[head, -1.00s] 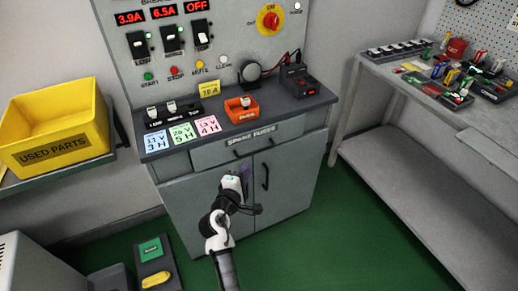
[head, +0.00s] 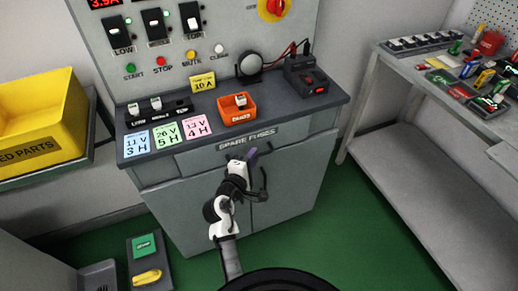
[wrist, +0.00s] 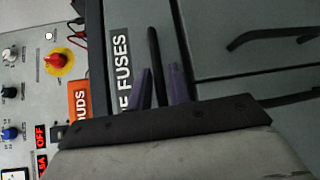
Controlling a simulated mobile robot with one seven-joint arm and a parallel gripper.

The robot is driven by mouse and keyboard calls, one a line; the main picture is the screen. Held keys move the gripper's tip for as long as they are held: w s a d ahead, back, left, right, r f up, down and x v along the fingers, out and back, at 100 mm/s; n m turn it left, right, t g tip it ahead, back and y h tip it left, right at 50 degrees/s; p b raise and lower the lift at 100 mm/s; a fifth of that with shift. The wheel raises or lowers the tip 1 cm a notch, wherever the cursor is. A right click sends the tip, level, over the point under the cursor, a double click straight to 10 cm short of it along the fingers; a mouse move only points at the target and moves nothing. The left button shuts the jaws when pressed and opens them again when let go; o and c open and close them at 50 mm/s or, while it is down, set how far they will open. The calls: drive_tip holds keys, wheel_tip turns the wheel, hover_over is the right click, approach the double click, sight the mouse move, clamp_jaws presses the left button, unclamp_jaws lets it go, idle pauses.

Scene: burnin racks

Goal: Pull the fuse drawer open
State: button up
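The grey fuse drawer (head: 302,146), labelled SPARE FUSES, is shut under the dark counter in the head view. Its label (wrist: 123,70) and dark bar handle (wrist: 153,45) show in the wrist view, turned on their side. My gripper (head: 247,157) is just in front of the drawer, below the label. In the wrist view my gripper (wrist: 160,88) is open, with a purple finger on each side of the handle's line. A gap shows between the fingers and the bar. I cannot tell how deep the handle sits between them. The gripper partly hides the handle in the head view.
Cupboard doors with a dark handle (head: 264,184) are below the drawer. The counter (head: 333,97) above holds an orange tray (head: 236,116) and coloured cards. A yellow bin (head: 38,125) is at left, a workbench (head: 405,85) at right. Green floor is clear at right.

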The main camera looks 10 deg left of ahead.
drive_tip(key=shift+w+d, duration=0.1)
drive_tip(key=shift+w, duration=0.4)
drive_tip(key=shift+s, duration=0.1)
clamp_jaws()
